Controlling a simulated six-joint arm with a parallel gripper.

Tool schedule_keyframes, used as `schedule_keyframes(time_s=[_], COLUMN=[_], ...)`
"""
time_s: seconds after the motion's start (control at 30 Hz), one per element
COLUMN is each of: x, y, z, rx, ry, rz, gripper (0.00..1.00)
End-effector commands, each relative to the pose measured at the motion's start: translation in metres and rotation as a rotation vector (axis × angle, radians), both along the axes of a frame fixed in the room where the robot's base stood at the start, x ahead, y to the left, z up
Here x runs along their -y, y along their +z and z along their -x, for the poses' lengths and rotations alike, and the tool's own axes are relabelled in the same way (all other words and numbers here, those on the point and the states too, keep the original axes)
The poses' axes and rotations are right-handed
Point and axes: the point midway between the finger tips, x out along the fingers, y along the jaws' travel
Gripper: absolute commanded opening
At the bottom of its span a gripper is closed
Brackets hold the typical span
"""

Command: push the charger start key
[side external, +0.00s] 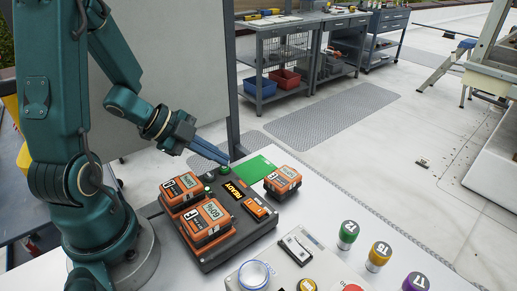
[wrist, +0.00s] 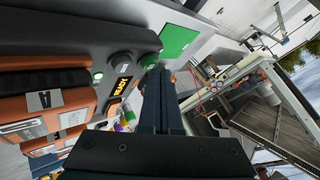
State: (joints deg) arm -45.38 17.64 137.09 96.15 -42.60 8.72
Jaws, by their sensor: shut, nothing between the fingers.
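The charger (side external: 205,262) is a dark box on the white table in the side view. It has an amber READY display (side external: 233,190), also visible in the wrist view (wrist: 122,87). A round green key (side external: 224,170) is at its far edge. In the wrist view the green key (wrist: 149,61) is right beside my fingertips. My gripper (side external: 226,160) is shut and empty, its long fingers slanting down over the charger's far edge near the key. I cannot tell whether the tips touch it. A small green lamp (wrist: 98,76) is lit nearby.
Two orange battery packs (side external: 182,187) (side external: 207,220) sit in the charger. Another orange pack (side external: 283,180) stands right of it by a green card (side external: 256,166). A control box (side external: 299,247) and coloured cylinders (side external: 348,234) stand at the front right.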

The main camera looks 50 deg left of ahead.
Motion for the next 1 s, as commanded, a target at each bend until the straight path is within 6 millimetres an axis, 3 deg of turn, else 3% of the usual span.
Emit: schedule_keyframes(time_s=[0.77,1.0], x=[0.0,-0.0002], y=[-0.0064,0.0027], z=[0.0001,-0.0005], rx=[0.0,0.004], ry=[0.0,-0.003], rz=[0.0,-0.003], gripper=[0.0,0.0])
